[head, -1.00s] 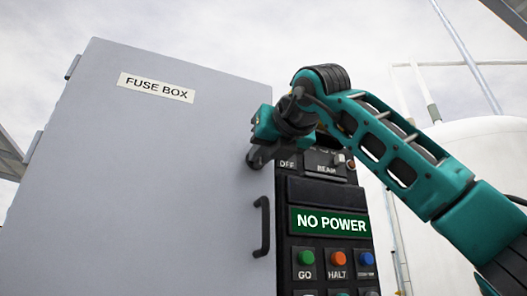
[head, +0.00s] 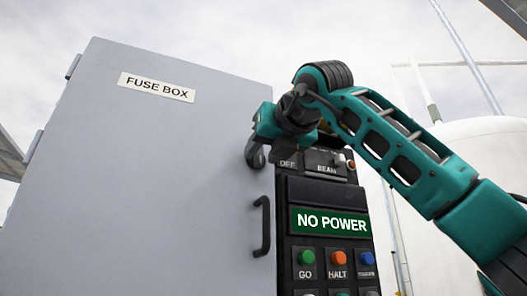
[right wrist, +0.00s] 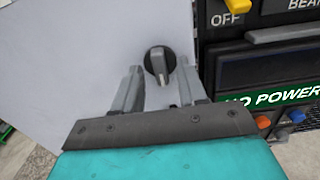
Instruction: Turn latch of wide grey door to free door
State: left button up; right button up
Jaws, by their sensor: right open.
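The wide grey door (head: 150,190) carries a FUSE BOX label and is flush with its frame as far as I can see. Its latch (head: 255,153) is a dark knob near the door's right edge, above the door handle (head: 262,226). In the right wrist view the latch (right wrist: 159,62) shows a grey grip bar standing nearly upright on a dark round base. My right gripper (head: 268,150) is close to the latch. My left gripper is out of view.
Right of the door is a black control panel (head: 330,190) with a NO POWER display, a BEAM switch (head: 325,160) and coloured buttons. Hinges (head: 73,67) run down the door's left edge. A white tank (head: 480,150) stands behind at the right.

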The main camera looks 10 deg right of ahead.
jog(key=s+d+b, duration=0.2)
jog(key=s, duration=1)
jog(key=shift+d, duration=0.25)
